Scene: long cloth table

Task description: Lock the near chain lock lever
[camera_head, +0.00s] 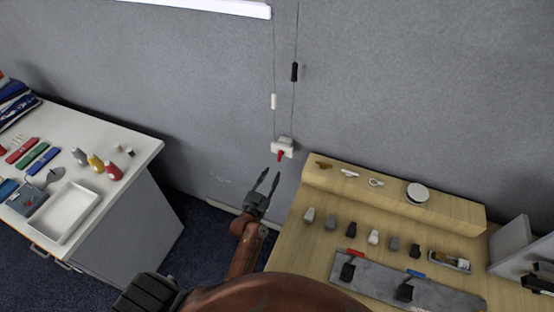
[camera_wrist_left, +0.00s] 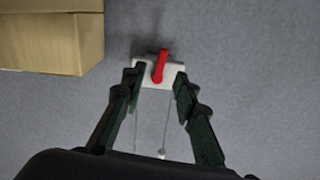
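The chain lock is a small white block (camera_head: 284,144) on the grey wall, with a red lever (camera_head: 280,155) on its front. Two thin cords run up from it, one with a white toggle (camera_head: 274,101) and one with a black toggle (camera_head: 294,72). My left gripper (camera_head: 269,181) is open just below the lock in the head view. In the left wrist view the red lever (camera_wrist_left: 160,65) and white block (camera_wrist_left: 146,74) lie between and just beyond my open fingertips (camera_wrist_left: 157,80). Whether a finger touches the block I cannot tell. My right gripper is not in view.
A wooden bench (camera_head: 290,243) with a raised ledge stands right of the lock, holding several small knobs and a grey plate (camera_head: 440,293) with levers. A white cabinet (camera_head: 140,148) with a tray (camera_head: 66,212) and tools stands left. Floor shows between them.

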